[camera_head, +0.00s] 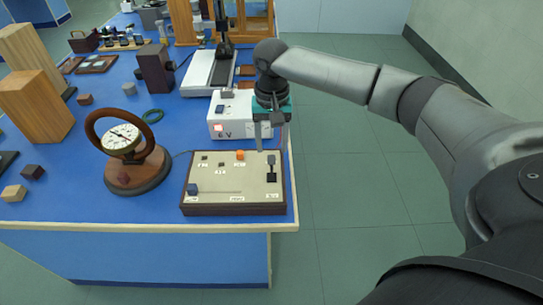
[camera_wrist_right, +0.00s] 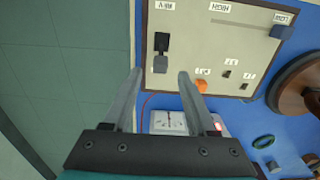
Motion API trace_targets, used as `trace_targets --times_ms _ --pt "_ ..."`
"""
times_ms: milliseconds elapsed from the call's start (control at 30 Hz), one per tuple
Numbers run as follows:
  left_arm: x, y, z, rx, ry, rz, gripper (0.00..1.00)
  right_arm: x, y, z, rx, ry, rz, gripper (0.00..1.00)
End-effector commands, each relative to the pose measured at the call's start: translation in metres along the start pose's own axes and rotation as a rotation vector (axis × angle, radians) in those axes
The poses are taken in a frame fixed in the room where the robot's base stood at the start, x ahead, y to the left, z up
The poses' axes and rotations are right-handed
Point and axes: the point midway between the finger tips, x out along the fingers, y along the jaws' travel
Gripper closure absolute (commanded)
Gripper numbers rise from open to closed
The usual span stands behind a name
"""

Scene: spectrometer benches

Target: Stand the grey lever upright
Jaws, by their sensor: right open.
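A beige control panel (camera_head: 228,196) in a dark frame lies at the near right corner of the blue bench. The grey lever (camera_head: 271,160) is at its right side, by a black slot or base (camera_head: 271,177), and appears tipped toward the panel's far edge. My right gripper (camera_head: 271,143) points down just beyond and above the lever. In the wrist view, the lever's grey end (camera_wrist_right: 160,64) lies between the lines of the open, empty fingers (camera_wrist_right: 160,74); whether they reach its height I cannot tell. My left gripper is not in view.
A white 6 V box (camera_head: 221,129) stands just behind the panel. An orange button (camera_head: 240,155) and a blue slider knob (camera_head: 193,189) are on the panel. A round dial gauge (camera_head: 123,139) on a wooden stand is to the left. The floor right of the bench is clear.

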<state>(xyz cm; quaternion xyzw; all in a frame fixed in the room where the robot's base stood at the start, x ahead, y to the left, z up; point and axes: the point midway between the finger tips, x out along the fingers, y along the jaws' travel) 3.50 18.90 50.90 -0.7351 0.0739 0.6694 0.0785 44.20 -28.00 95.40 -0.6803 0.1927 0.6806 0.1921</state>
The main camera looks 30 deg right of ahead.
Motion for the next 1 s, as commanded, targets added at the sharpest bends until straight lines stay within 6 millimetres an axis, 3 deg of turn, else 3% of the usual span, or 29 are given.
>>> trace_targets --times_ms 33,200,600,1000 --pt "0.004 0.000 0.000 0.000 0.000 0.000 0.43 0.012 0.000 0.000 0.000 -0.001 0.001 0.43" --pt "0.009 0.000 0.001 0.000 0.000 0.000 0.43 0.031 0.000 0.000 -0.001 0.000 0.001 0.43" --pt "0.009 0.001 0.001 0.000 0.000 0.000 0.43 0.038 0.000 0.000 -0.002 0.001 0.000 0.43" --pt "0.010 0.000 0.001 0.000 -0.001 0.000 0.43 0.038 0.000 0.000 -0.002 0.001 0.000 0.86"
